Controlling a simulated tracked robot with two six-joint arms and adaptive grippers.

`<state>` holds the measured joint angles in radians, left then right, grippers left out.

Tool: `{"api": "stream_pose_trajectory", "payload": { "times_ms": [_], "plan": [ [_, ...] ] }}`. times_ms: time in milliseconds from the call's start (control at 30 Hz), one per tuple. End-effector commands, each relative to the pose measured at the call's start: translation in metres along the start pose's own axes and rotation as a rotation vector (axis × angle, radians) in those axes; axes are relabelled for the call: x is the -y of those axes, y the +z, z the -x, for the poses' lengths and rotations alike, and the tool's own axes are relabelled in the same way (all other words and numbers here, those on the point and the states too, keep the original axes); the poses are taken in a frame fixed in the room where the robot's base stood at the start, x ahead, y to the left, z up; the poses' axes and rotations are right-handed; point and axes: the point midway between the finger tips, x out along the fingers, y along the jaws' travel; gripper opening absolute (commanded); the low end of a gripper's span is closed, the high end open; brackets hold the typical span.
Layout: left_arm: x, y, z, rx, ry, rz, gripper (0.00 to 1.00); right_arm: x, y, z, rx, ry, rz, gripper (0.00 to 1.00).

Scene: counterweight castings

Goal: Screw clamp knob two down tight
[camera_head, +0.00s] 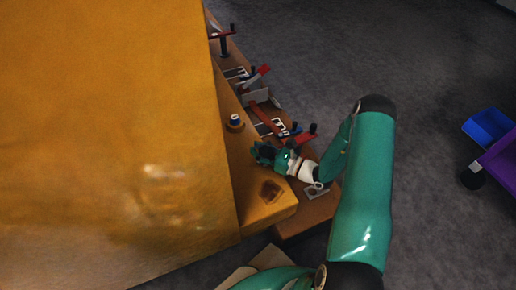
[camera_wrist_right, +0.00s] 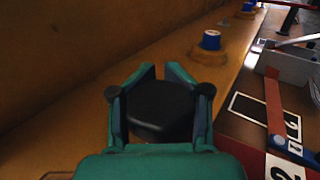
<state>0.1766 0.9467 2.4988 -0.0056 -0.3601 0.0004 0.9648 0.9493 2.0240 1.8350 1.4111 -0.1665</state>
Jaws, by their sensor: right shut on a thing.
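A round black knob (camera_wrist_right: 160,108) is between the two teal fingers of my right gripper (camera_head: 262,153) in the right wrist view. The fingers are shut on its sides. In the head view this gripper is low over the ledge (camera_head: 272,206) of the large yellow casting (camera_head: 110,120). The knob is hard to make out there, and what lies under it is hidden in both views. My left gripper is not in view.
A blue-topped stud (camera_head: 235,121) stands on the ledge farther along; it also shows in the wrist view (camera_wrist_right: 211,40). Beside the ledge, a brown bench holds red-handled tools, a grey tray (camera_wrist_right: 288,66) and a card marked 2 (camera_wrist_right: 286,168).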

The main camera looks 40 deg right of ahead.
Motion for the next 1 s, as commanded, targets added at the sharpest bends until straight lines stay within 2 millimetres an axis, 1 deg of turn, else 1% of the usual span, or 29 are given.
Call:
{"api": "stream_pose_trajectory", "payload": {
  "times_ms": [33,267,467,667,1000],
  "plan": [
    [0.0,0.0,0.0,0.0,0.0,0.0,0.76,0.006,0.0,0.002,-0.001,-0.016,0.003,0.02],
    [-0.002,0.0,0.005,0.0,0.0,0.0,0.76,0.008,0.002,0.003,0.0,-0.054,0.002,0.02],
    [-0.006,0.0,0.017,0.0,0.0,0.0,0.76,0.009,0.004,0.004,-0.001,-0.146,0.002,0.02],
    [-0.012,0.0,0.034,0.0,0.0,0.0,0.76,0.012,0.005,0.004,0.001,-0.296,0.002,0.0],
    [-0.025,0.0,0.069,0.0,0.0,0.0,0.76,0.018,0.006,0.006,0.001,-0.584,0.005,0.0]
  ]
}}
